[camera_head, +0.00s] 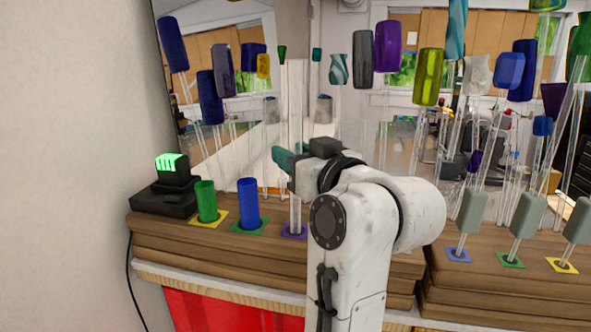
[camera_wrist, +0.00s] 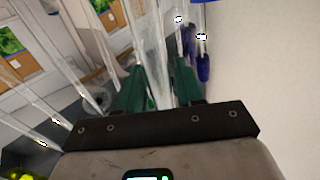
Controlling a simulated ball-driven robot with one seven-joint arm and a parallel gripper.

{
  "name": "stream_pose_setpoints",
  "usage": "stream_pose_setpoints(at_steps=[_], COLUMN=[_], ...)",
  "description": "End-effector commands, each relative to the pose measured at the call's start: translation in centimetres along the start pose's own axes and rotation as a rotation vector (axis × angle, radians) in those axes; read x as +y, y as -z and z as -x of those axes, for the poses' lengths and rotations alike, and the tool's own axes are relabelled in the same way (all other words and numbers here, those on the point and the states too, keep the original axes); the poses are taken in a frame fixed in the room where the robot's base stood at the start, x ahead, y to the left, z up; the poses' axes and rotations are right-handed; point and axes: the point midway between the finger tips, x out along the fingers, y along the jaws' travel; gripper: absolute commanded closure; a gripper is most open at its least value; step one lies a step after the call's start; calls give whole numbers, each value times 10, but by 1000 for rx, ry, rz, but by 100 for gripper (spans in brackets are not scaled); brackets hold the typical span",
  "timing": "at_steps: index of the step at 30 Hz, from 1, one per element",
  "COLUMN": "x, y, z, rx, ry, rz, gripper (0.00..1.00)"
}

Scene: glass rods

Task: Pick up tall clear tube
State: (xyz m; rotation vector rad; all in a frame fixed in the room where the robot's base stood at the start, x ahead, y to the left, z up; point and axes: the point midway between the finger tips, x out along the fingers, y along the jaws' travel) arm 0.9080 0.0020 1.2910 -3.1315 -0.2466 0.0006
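The tall clear tube (camera_head: 295,90) stands upright in the camera_head view, with its foot over a purple square on the wooden stand. My gripper (camera_head: 285,157), with dark green fingers, is at the tube, partway up its height. In the camera_wrist view my gripper (camera_wrist: 160,72) has its two fingers on either side of a clear tube (camera_wrist: 152,35), which runs up between them. The fingers stand apart with the tube in the narrow gap. I cannot tell whether both fingers press on it. My wrist and arm hide part of the stand to the right of the tube's foot.
A green cup (camera_head: 206,201) and a blue cup (camera_head: 248,204) stand left of the tube. A black device (camera_head: 168,190) with a lit green display is farther left. Several colour-topped rods crowd behind and right, including a grey-topped one (camera_head: 472,212). The wall (camera_head: 70,130) bounds the left.

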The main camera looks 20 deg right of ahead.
Motion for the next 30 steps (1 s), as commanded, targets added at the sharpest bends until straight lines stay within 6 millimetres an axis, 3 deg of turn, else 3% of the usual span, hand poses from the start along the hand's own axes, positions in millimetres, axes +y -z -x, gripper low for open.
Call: stream_pose_setpoints(at_steps=[11,20,30], x=[0,0,1], y=[0,4,59], z=[0,0,0], rx=[0,2,6], ry=[0,0,-2], rz=[0,0,0], gripper=[100,100,100])
